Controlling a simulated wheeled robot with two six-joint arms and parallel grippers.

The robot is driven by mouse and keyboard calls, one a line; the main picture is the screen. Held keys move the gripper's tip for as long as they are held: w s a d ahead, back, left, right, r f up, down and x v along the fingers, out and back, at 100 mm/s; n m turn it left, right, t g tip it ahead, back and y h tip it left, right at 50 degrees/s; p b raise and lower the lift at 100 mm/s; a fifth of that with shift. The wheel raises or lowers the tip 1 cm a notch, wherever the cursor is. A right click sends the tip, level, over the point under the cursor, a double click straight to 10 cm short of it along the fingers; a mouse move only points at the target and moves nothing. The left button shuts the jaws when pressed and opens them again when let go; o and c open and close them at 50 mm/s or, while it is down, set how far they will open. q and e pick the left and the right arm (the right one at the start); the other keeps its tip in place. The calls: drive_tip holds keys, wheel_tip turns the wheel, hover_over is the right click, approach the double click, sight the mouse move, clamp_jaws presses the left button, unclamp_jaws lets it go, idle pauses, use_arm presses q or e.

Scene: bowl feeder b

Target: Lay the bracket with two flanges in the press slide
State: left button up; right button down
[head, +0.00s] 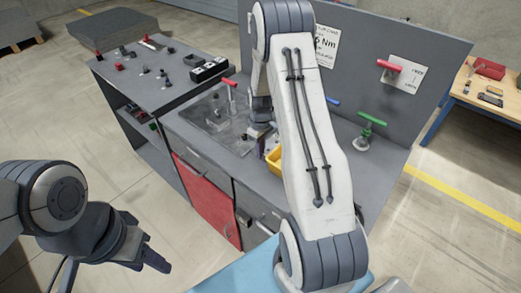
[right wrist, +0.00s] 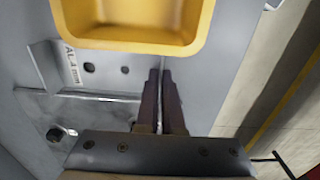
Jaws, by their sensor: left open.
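My left gripper (head: 152,252) hangs in the lower left of the head view, open and empty, over the floor in front of the bench. In the head view my right arm hides much of this area. A grey metal piece with an upright edge (right wrist: 45,65) lies left of the fingers, near a label reading "AL 4 mm". I cannot tell whether it is the two-flange bracket. I cannot make out the press slide with certainty.
The yellow bin (right wrist: 135,40) is just beyond the right fingers. Small fixtures (head: 165,78) stand on the left bench. A green-handled clamp (head: 370,125) stands right of my arm. A wooden table (head: 485,95) is far right.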

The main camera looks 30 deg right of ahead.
drive_tip(key=shift+f, duration=0.15)
drive_tip(key=c, duration=1.1)
unclamp_jaws()
drive_tip(key=shift+o, duration=0.2)
